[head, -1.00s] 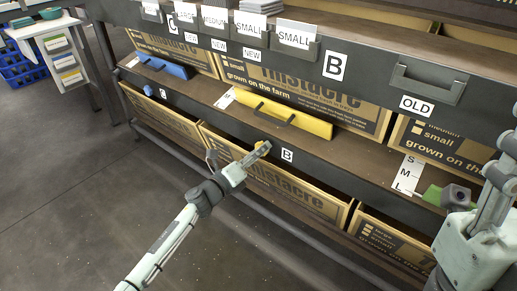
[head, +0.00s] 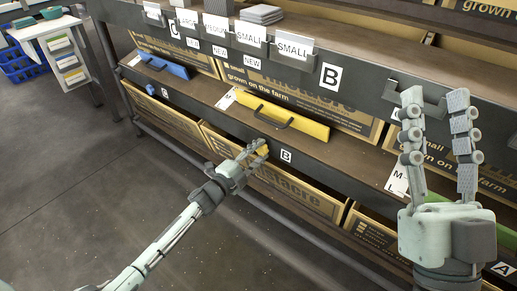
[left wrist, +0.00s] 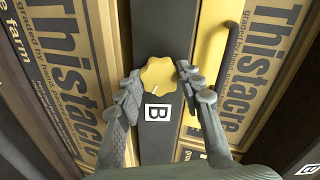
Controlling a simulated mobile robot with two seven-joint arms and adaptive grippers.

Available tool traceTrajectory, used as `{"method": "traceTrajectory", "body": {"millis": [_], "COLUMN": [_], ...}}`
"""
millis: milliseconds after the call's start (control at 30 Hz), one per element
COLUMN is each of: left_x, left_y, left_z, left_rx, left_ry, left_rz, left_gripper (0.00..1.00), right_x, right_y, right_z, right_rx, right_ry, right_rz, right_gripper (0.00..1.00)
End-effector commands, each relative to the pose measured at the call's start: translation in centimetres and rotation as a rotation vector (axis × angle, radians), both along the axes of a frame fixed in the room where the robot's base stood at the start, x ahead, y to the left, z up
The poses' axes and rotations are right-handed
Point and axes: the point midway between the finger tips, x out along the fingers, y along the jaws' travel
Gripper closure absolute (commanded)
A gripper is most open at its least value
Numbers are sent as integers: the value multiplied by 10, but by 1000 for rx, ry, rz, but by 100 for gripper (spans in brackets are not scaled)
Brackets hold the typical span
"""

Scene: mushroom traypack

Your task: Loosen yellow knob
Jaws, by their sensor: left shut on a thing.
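The yellow knob (left wrist: 160,73) is a lobed disc on the dark shelf edge, just above the white "B" label (left wrist: 157,112) in the left wrist view. My left gripper (left wrist: 159,80) is shut on the knob, one finger at each side of it. In the head view my left gripper (head: 259,149) reaches the shelf edge left of the "B" label, and its fingers mostly hide the knob. My right gripper (head: 437,100) is open and empty, fingers pointing up, in front of the right end of the shelf.
A yellow panel with a dark handle (head: 305,119) lies on the shelf behind the knob. A blue one (head: 165,67) lies further left. Cardboard boxes (head: 300,196) stand below and behind the shelf. A green item (head: 432,198) is partly hidden behind my right gripper.

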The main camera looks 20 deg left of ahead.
Motion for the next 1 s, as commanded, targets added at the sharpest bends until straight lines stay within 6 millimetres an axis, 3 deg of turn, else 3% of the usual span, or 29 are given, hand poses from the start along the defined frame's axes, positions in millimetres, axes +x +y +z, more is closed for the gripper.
{"method": "traceTrajectory", "body": {"millis": [567,1000], "left_x": [0,0], "left_y": [1,1], "left_z": [2,1], "left_rx": [-513,-904], "left_ry": [188,331], "left_rz": [0,0], "left_gripper": [92,92], "right_x": [21,39], "right_y": [18,1], "right_z": [-44,-105], "right_rx": [-114,-242], "right_ry": [344,616], "right_rz": [30,-26], "right_gripper": [60,60]}}
